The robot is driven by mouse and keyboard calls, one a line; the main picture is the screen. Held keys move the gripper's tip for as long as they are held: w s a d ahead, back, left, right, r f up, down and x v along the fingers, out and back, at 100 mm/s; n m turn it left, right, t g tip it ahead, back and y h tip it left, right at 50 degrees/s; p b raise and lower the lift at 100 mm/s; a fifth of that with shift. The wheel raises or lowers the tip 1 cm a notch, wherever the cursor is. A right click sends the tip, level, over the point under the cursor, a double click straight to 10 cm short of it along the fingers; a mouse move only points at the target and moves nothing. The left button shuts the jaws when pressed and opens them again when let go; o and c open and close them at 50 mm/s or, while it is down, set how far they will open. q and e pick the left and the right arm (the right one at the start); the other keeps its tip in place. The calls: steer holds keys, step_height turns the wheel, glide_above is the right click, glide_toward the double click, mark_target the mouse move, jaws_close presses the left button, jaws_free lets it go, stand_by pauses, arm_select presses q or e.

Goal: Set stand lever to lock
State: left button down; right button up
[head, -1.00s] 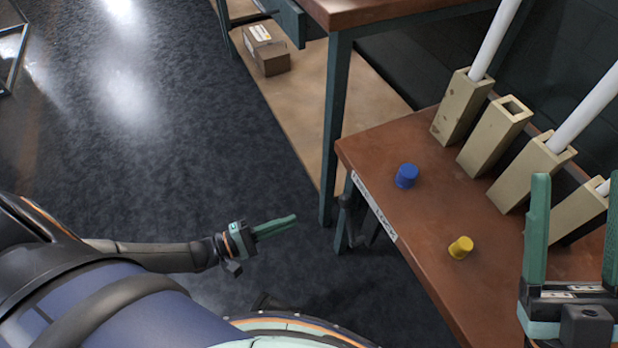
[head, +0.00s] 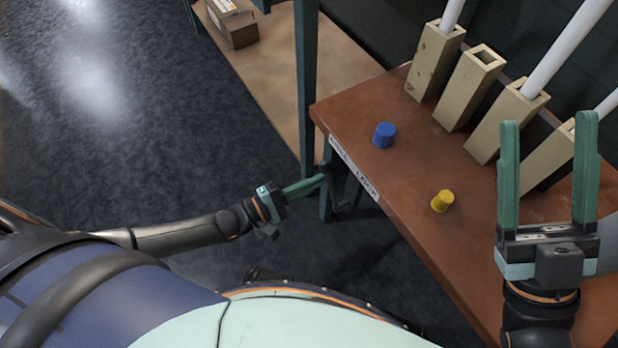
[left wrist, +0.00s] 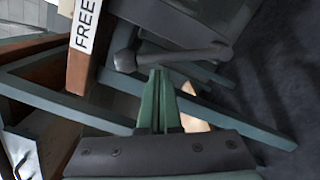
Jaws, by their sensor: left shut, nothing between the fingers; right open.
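The stand (head: 405,205) is a brown-topped bench with a white label strip (head: 356,170) on its near edge. The word FREE on the label (left wrist: 87,25) reads clearly in the left wrist view. The dark lever (head: 338,188) hangs at the stand's side below the label. In the left wrist view the lever (left wrist: 175,50) runs across just beyond my fingertips, its rounded end below FREE. My left gripper (head: 322,179) is shut and empty, its tips at the lever; I cannot tell whether they touch. It also shows in the left wrist view (left wrist: 160,74). My right gripper (head: 548,125) is open and empty above the stand.
A blue cap (head: 384,135) and a yellow cap (head: 442,201) stand on the top. Several beige angled holders (head: 468,88), some with white tubes (head: 565,48), line the back. A teal table leg (head: 307,90) rises behind the lever. A cardboard box (head: 232,26) lies farther back.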

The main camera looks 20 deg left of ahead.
steer(key=shift+r, duration=0.15)
arm_select(q)
steer(key=shift+s+d+r+m+p, duration=0.1)
steer(key=shift+d+r+m+p, duration=0.1)
steer(key=shift+m+p, duration=0.15)
arm_select(e)
steer(key=shift+r, duration=0.2)
